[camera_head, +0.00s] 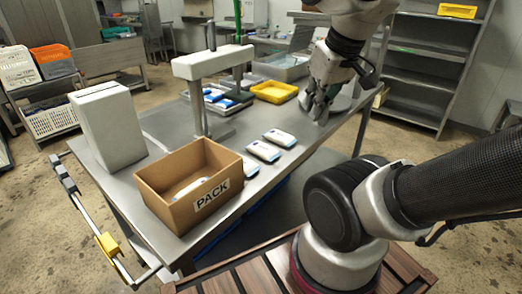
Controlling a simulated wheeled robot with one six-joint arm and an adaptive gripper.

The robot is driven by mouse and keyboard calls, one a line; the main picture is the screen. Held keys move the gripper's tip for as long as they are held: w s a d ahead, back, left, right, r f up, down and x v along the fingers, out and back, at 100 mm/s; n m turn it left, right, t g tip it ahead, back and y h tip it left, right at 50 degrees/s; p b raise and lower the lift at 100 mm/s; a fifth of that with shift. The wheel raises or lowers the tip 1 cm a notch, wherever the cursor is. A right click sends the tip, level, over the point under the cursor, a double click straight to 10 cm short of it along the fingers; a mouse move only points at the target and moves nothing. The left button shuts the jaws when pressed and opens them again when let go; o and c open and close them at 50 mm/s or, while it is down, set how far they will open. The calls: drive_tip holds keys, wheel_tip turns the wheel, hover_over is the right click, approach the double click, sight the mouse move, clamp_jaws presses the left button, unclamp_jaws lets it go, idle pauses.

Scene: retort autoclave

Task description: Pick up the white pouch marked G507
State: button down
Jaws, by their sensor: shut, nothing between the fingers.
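Two white pouches with dark blue edges lie on the steel table: one pouch (279,138) is farther back, and a second pouch (263,151) is just nearer. A third pouch (250,168) lies partly hidden behind the cardboard box. No marking is readable on any of them, so I cannot tell which is G507. My gripper (318,108) is shut and empty, pointing down over the table to the right of the pouches and apart from them.
The cardboard box (217,193) marked PACK stands at the table's near left, with a white item (190,188) inside. A grey block (108,125) and a metal frame (190,100) stand behind it. A yellow tray (274,91) and blue-and-white packs (219,98) lie farther back. The table right of the pouches is clear.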

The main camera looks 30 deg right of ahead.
sight(262, 147)
drive_tip(key=c, duration=2.2)
unclamp_jaws()
